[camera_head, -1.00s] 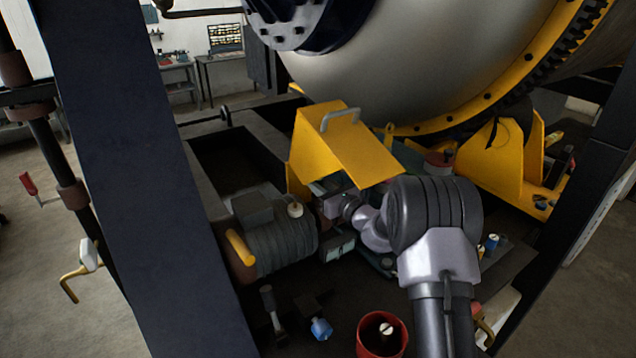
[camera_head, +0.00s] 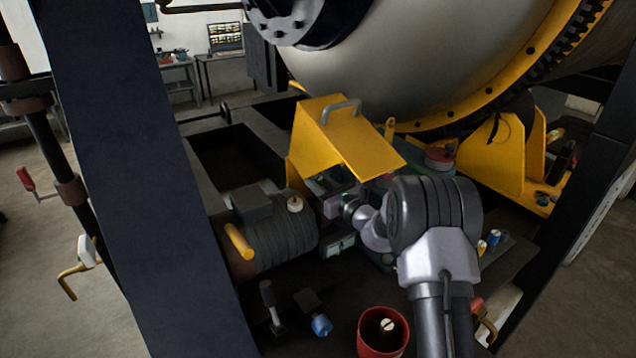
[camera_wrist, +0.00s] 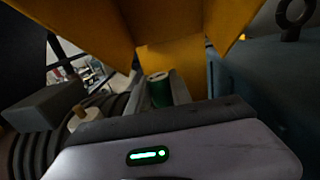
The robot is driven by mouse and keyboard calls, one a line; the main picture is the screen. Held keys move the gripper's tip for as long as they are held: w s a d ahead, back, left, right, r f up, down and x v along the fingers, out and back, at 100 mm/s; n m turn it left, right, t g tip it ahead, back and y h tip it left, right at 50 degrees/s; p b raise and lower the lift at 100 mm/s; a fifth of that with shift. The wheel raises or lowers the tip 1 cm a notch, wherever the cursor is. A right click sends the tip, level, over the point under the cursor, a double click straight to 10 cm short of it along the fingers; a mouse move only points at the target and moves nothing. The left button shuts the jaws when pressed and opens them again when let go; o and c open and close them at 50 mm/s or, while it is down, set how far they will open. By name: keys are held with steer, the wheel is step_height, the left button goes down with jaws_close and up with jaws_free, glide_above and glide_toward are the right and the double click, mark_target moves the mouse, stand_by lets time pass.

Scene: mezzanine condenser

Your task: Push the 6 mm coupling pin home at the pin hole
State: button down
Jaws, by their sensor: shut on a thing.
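My gripper (camera_head: 332,208) is under the yellow sloped guard (camera_head: 350,140), beside the motor, in the head view. Its fingertips are mostly hidden there by the guard and the wrist. In the wrist view, the gripper's fingers (camera_wrist: 160,90) are shut on a short green cylinder with a paler top, which I take to be the coupling pin (camera_wrist: 159,92). The pin's lower end is hidden, and I cannot tell whether it touches anything. The pin hole cannot be made out in either view.
The ribbed motor (camera_head: 275,235) is left of my gripper. The guard also shows close above in the wrist view (camera_wrist: 170,55). A red cup (camera_head: 383,335), a blue-ended object (camera_head: 321,325) and a dark tool (camera_head: 270,305) are in front. The large drum (camera_head: 400,60) rises behind.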

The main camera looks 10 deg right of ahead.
steer(key=shift+f, duration=0.1)
steer(key=c, duration=1.1)
jaws_free()
steer(key=shift+s, duration=0.1)
